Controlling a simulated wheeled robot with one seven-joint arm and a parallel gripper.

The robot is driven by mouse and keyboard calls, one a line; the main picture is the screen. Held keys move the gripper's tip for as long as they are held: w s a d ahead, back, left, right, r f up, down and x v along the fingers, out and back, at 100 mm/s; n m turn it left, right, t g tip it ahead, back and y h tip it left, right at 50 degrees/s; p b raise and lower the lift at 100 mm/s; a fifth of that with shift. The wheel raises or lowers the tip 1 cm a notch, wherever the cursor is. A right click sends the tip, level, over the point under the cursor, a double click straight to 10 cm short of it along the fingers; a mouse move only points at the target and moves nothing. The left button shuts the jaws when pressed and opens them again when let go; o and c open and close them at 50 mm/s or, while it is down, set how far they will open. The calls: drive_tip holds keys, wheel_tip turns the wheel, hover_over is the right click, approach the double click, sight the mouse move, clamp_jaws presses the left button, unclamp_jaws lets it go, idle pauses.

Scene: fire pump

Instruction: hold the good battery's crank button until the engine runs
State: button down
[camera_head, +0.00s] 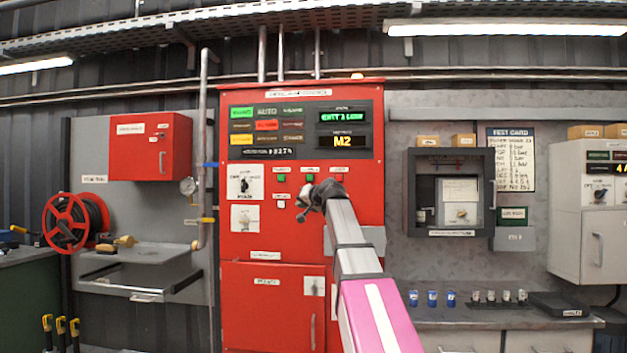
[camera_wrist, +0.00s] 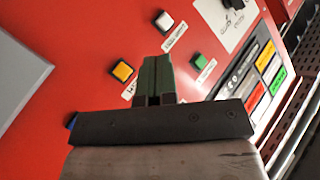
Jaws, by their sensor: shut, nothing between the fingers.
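The red fire pump panel (camera_head: 357,111) stands in the middle of the head view. A white button (camera_head: 282,203) sits below a green button (camera_head: 281,178); another green button (camera_head: 309,178) is to the right. Button labels are too blurred to read, so I cannot tell which is the crank button. My gripper (camera_head: 301,207) is shut and empty in front of the buttons. In the wrist view its fingertips (camera_wrist: 157,62) lie between yellow and green; contact is unclear.
A green display (camera_head: 341,117) and an amber display (camera_head: 343,141) reading "M2" are lit on the panel. Selector switches (camera_head: 244,185) are left of the buttons. A grey plate (camera_head: 372,240) sticks out beside my arm. A window cabinet (camera_head: 450,190) hangs at right.

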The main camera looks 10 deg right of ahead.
sight(309, 179)
wheel_tip(309, 179, up, 9)
drive_tip(key=s+d+t, duration=0.1)
drive_tip(key=shift+s+f+y, duration=0.2)
drive_tip(key=shift+y, duration=0.1)
drive_tip(key=shift+w+d, duration=0.1)
drive_tip(key=shift+w+d, duration=0.45)
drive_tip(key=shift+w, duration=0.9)
drive_tip(key=shift+w+d, duration=0.45)
drive_tip(key=shift+w, duration=0.95)
drive_tip(key=shift+w+d, duration=0.45)
drive_tip(key=shift+w, duration=0.9)
drive_tip(key=shift+w, duration=0.1)
drive_tip(key=shift+w+d, duration=0.15)
drive_tip(key=shift+w, duration=0.15)
